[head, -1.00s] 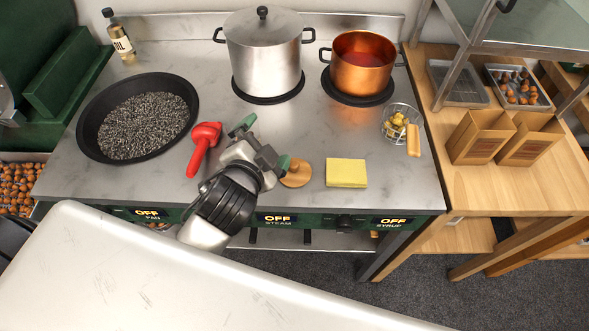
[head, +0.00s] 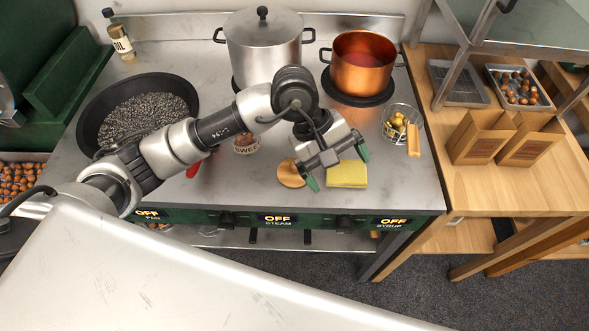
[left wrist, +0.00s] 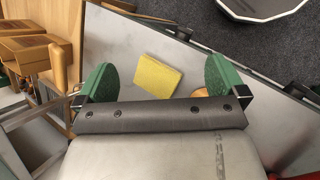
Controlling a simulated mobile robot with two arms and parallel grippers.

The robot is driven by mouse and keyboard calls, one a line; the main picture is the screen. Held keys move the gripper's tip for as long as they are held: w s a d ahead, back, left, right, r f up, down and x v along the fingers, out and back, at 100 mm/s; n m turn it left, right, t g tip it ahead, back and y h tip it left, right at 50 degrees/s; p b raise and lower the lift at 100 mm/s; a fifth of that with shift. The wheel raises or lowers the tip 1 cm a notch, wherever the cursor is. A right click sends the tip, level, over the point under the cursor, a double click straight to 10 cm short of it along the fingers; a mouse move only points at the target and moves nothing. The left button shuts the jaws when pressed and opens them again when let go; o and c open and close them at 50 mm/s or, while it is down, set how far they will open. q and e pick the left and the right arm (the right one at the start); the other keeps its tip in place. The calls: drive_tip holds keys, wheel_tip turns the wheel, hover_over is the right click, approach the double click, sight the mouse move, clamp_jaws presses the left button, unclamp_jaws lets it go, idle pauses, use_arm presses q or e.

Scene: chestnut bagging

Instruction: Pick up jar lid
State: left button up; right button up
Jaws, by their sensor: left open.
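The jar lid (head: 290,174) is a round wooden disc lying on the steel counter, left of a yellow sponge (head: 347,176). My left gripper (head: 338,167) is open and empty, with its green fingertips over the sponge area, just right of the lid. One finger partly overlaps the lid's right side. A small labelled jar (head: 247,144) stands left of the lid, partly behind my arm. My right gripper is not in view.
A black pan (head: 100,107), a steel pot (head: 262,45) and a copper pot (head: 359,62) stand behind. A wire strainer (head: 400,120) is at the right. A red scoop (head: 194,170) is mostly hidden by my arm. The counter's front right is clear.

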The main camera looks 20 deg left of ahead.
sight(294, 167)
use_arm(q)
drive_tip(key=w+a+y, duration=0.1)
drive_tip(key=a+y, duration=0.1)
drive_tip(key=a, duration=0.1)
drive_tip(key=w+a+m+t+y, duration=0.1)
drive_tip(key=a+y, duration=0.1)
drive_tip(key=a, duration=0.1)
drive_tip(key=w+a+y, duration=0.2)
drive_tip(key=a, duration=0.1)
drive_tip(key=shift+w+f, duration=0.1)
drive_tip(key=shift+f, duration=0.1)
wheel_tip(294, 167, down, 5)
drive_tip(key=shift+a+f+p, duration=0.15)
drive_tip(key=shift+p, duration=0.4)
wheel_tip(294, 167, down, 4)
drive_tip(key=shift+f+p, duration=0.1)
drive_tip(key=shift+p, duration=0.85)
drive_tip(key=shift+f, duration=0.55)
drive_tip(key=c, duration=0.7)
